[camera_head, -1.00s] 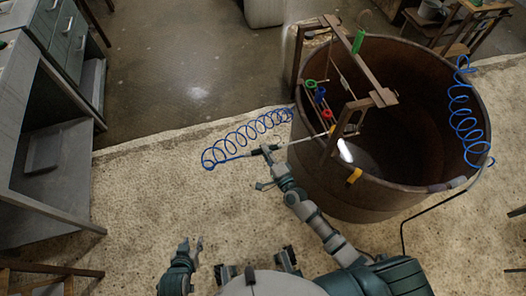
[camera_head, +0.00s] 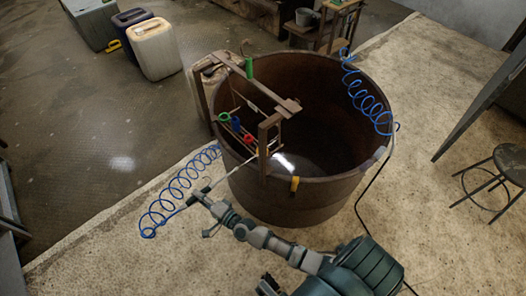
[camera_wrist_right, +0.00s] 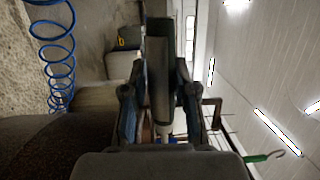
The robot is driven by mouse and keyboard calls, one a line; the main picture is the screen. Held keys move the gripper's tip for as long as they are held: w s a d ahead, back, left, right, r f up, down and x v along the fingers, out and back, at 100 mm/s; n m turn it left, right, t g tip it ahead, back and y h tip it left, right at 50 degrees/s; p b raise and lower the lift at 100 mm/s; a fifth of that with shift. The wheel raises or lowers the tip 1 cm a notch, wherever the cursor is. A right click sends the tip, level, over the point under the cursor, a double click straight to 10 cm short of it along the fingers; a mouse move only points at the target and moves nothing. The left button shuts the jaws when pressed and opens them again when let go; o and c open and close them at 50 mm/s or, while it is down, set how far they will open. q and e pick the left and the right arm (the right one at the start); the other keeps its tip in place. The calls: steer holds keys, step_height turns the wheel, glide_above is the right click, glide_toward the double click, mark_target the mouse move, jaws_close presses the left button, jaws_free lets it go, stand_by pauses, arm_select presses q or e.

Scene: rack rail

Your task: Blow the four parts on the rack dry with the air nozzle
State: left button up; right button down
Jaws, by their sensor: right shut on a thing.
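The rack (camera_head: 270,124) is a brown frame at the left rim of a large rusty tub. Small coloured parts hang on it in a row: a green ring (camera_head: 224,116), a blue one (camera_head: 236,123) and a red one (camera_head: 248,138); a yellowish bit by the lance end is too small to make out. My right gripper (camera_head: 205,199) is shut on the air nozzle, whose thin lance (camera_head: 236,172) points up-right towards the rack's near end. In the right wrist view the dark nozzle body (camera_wrist_right: 160,75) sits between the fingers. Any air or water is not visible. My left gripper is out of view.
The tub (camera_head: 325,195) fills the middle, with a yellow clip (camera_head: 295,184) on its near rim. A blue coiled hose (camera_head: 168,198) runs from the nozzle to the rack side. Another blue coil (camera_head: 368,100) hangs at the tub's right. A stool (camera_head: 507,160) stands far right.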

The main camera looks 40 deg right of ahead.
mark_target(189, 203)
steer(key=a+r+p, duration=0.2)
steer(key=a, duration=0.1)
steer(key=shift+a+r, duration=0.15)
steer(key=shift+r, duration=0.15)
steer(key=shift+a+r+p, duration=0.15)
steer(key=shift+a+p, duration=0.2)
steer(key=shift+a, duration=0.1)
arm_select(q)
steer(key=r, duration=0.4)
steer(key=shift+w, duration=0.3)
arm_select(e)
steer(key=shift+s, duration=0.1)
